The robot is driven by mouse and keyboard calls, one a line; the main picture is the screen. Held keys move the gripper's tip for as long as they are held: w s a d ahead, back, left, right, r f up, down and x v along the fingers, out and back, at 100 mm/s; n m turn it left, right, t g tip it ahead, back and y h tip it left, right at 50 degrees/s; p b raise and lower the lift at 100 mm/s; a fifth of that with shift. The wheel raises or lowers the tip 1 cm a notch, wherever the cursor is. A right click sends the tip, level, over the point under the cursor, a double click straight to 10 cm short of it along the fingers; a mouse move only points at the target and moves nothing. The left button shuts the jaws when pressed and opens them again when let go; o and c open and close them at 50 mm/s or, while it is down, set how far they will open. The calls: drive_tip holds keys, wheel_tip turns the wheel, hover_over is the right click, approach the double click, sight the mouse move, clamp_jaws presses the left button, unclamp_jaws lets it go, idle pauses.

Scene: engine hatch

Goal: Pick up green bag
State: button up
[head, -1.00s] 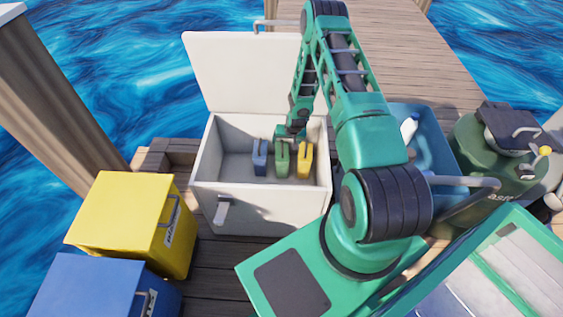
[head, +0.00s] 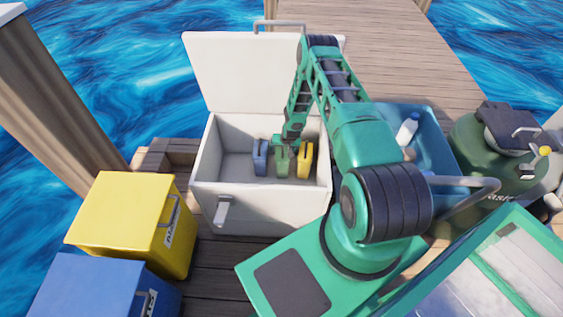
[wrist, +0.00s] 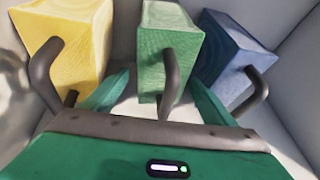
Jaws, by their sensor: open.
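The green bag (head: 281,165) stands in the open white box, between the blue bag (head: 260,158) and the yellow bag (head: 305,160). My gripper (head: 284,149) is down in the box at the top of the green bag. In the wrist view the green bag (wrist: 166,45) stands in the middle, with its dark handle (wrist: 169,82) toward my gripper (wrist: 160,92). The open fingers spread to either side of that handle. I cannot tell whether they touch it. The yellow bag (wrist: 65,32) is at left and the blue bag (wrist: 232,55) at right, each with a dark handle.
The white box (head: 205,185) has its lid (head: 245,75) raised at the back. A blue bin (head: 440,150) with a white bottle (head: 406,131) is to its right. A yellow box (head: 120,210) and a blue box (head: 95,290) stand at front left. A dark green tank (head: 475,155) is far right.

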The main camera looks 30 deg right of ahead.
drive_tip(key=shift+c, duration=0.2)
drive_tip(key=c, duration=1.9)
drive_tip(key=shift+r, duration=0.15)
